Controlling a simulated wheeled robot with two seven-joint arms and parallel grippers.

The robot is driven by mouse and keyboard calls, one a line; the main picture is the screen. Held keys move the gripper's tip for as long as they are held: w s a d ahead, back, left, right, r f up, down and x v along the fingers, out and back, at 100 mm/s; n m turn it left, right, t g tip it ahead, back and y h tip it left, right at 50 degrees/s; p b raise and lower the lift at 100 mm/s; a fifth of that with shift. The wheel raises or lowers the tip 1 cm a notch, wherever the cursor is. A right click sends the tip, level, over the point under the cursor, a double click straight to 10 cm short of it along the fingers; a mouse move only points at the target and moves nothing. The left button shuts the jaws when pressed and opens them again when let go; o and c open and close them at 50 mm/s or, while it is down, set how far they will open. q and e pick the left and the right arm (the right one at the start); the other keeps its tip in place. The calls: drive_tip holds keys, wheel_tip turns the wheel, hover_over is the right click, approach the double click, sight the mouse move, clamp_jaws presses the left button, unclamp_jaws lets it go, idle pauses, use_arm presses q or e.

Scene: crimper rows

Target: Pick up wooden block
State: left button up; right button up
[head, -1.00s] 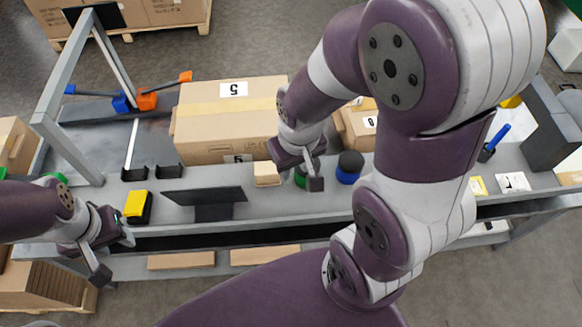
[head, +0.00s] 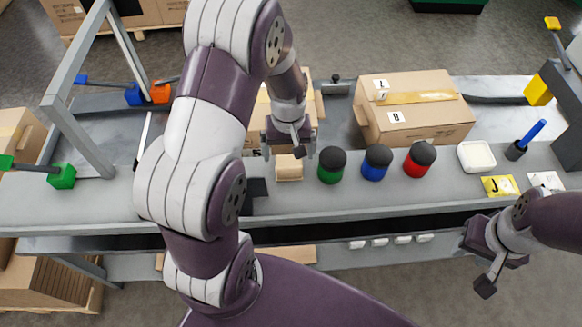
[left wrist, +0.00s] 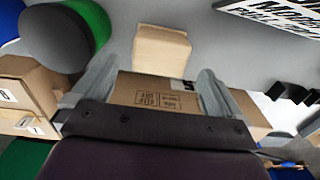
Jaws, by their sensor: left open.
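The wooden block (head: 289,169) is a small pale tan block on the grey bench, left of the green cylinder. My left gripper (head: 289,148) is open and points down just behind and above it in the head view. In the left wrist view the block (left wrist: 161,50) is at the top, ahead of the two spread fingers (left wrist: 157,72) and not held between them. My right gripper (head: 478,262) is open and empty in front of the bench at the lower right.
Black-topped green (head: 331,166), blue (head: 376,163) and red (head: 421,159) cylinders stand right of the block. A cardboard box (head: 430,125) stands behind them. A white dish (head: 476,156) and yellow card (head: 499,186) lie further right. A metal frame (head: 80,130) stands at left.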

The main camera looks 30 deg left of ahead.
sight(289, 161)
use_arm(q)
drive_tip(key=f, duration=0.4)
drive_tip(key=shift+s+d+f, duration=0.2)
drive_tip(key=shift+s+d, duration=0.05)
drive_tip(key=shift+s, duration=0.05)
drive_tip(key=shift+f, duration=0.55)
drive_tip(key=c, duration=1.1)
drive_tip(key=shift+r, duration=0.15)
wheel_tip(289, 161, up, 10)
drive_tip(key=shift+f+p, duration=0.1)
drive_tip(key=shift+p, duration=0.2)
